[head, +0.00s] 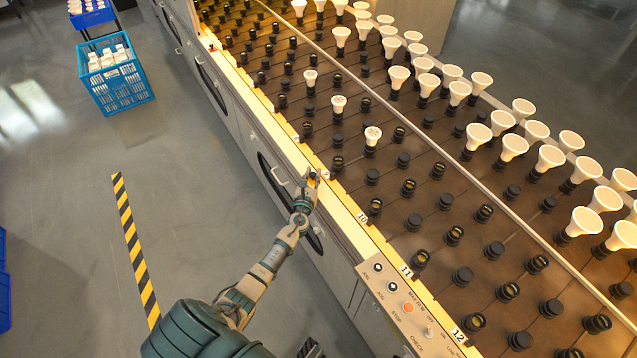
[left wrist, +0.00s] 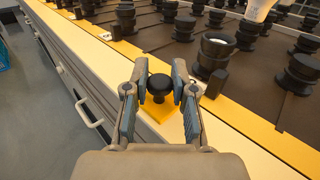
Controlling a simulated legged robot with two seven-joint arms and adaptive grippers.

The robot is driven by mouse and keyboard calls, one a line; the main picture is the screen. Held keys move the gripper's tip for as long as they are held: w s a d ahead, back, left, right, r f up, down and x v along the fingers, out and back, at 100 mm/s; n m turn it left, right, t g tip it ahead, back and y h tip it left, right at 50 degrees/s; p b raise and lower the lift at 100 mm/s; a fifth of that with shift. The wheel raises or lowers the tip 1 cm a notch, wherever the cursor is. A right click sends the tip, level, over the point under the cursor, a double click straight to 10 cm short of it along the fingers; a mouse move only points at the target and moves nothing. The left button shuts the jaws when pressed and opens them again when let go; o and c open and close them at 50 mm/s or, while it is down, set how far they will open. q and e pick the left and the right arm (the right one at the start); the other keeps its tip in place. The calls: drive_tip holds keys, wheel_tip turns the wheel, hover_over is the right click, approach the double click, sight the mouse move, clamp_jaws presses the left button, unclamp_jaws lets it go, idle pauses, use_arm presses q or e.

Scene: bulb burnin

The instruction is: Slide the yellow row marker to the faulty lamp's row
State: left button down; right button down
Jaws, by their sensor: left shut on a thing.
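My left gripper (head: 312,181) is at the yellow rail along the near edge of the lamp bench. In the left wrist view its two fingers (left wrist: 158,92) are shut on the black knob of the yellow row marker (left wrist: 186,111). The marker's flat yellow base shows under the knob on the rail. In the head view the marker is mostly hidden by the gripper. Three white lamps (head: 372,136) stand in the near sockets, beyond the gripper and up the bench. I cannot tell from these frames which lamp is faulty. My right gripper is not in view.
Row labels 10 (head: 362,217), 11 (head: 406,271) and 12 (head: 459,335) run along the rail toward the lower right. A control panel (head: 405,310) with buttons sits beside it. Many white lamps fill the far side. A blue crate (head: 118,86) stands on the floor.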

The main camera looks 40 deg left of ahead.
use_arm(q)
drive_tip(key=c, duration=1)
unclamp_jaws()
drive_tip(key=shift+w+d, duration=0.2)
drive_tip(key=shift+d, duration=0.1)
drive_tip(key=shift+w+f, duration=0.1)
drive_tip(key=shift+f, duration=0.05)
drive_tip(key=shift+s, duration=0.55)
drive_tip(key=v, duration=1.1)
